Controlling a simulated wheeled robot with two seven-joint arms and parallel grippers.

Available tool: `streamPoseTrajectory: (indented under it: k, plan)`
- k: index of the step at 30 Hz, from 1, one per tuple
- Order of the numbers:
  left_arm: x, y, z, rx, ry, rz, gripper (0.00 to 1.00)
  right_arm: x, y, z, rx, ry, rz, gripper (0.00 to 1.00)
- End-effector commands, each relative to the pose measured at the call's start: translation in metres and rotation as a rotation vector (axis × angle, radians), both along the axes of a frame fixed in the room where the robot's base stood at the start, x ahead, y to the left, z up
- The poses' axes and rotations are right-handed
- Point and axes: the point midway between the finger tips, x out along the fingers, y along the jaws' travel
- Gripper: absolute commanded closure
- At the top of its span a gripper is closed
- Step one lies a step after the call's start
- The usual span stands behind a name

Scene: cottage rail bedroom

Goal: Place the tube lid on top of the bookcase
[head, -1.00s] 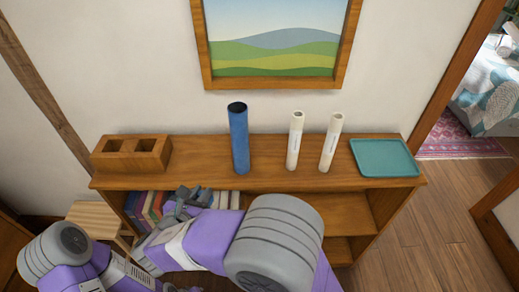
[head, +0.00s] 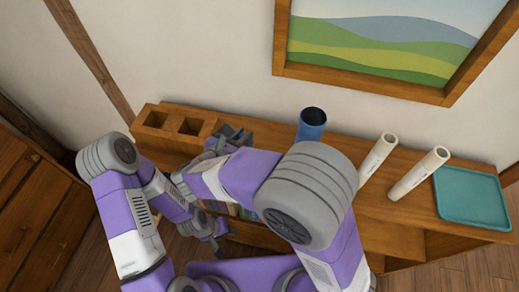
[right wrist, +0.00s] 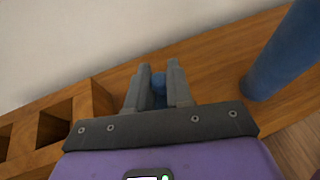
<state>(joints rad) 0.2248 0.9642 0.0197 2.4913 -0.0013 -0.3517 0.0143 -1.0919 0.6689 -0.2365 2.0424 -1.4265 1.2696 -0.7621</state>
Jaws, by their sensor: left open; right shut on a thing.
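In the right wrist view, the blue tube lid (right wrist: 158,84) is pinched between the fingers of my right gripper (right wrist: 157,88), mostly hidden by them. In the head view my right gripper (head: 230,137) is over the bookcase top (head: 400,215), between the wooden two-slot box and the blue tube; the lid is hidden there. I cannot tell whether the lid touches the wood. The blue tube (head: 311,122) stands open-topped on the bookcase and also shows in the right wrist view (right wrist: 288,52). My left gripper (head: 213,232) is open and empty, low in front of the bookcase.
The wooden two-slot box (head: 173,124) stands at the left end of the bookcase. Two white tubes (head: 379,158) (head: 420,174) stand right of the blue tube, and a teal tray (head: 472,199) lies at the right end. A framed picture (head: 385,45) hangs above.

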Motion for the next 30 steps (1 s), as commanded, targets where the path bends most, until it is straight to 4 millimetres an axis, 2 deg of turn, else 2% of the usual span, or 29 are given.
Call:
streamPoseTrajectory:
  k: [1, 3, 6, 13, 18, 30]
  plan:
    - [0.000, 0.000, -0.005, 0.000, 0.000, 0.000, 0.57, 0.000, -0.001, -0.014, -0.005, 0.003, -0.001, 1.00]
    - [0.000, 0.000, -0.009, 0.000, 0.000, 0.000, 0.57, 0.000, -0.001, -0.028, -0.005, 0.003, 0.000, 1.00]
    - [0.000, 0.000, -0.012, 0.000, 0.000, 0.000, 0.57, 0.000, -0.001, -0.043, -0.005, 0.002, 0.000, 1.00]
    - [0.000, 0.000, -0.016, 0.000, -0.001, 0.000, 0.57, 0.000, 0.000, -0.061, -0.002, 0.003, 0.000, 1.00]
    - [0.000, 0.000, -0.023, 0.000, -0.001, 0.000, 0.57, 0.000, 0.000, -0.085, -0.004, 0.001, 0.001, 1.00]
    - [0.000, 0.000, -0.026, 0.000, -0.001, 0.000, 0.57, 0.000, 0.000, -0.091, -0.001, 0.001, 0.000, 1.00]
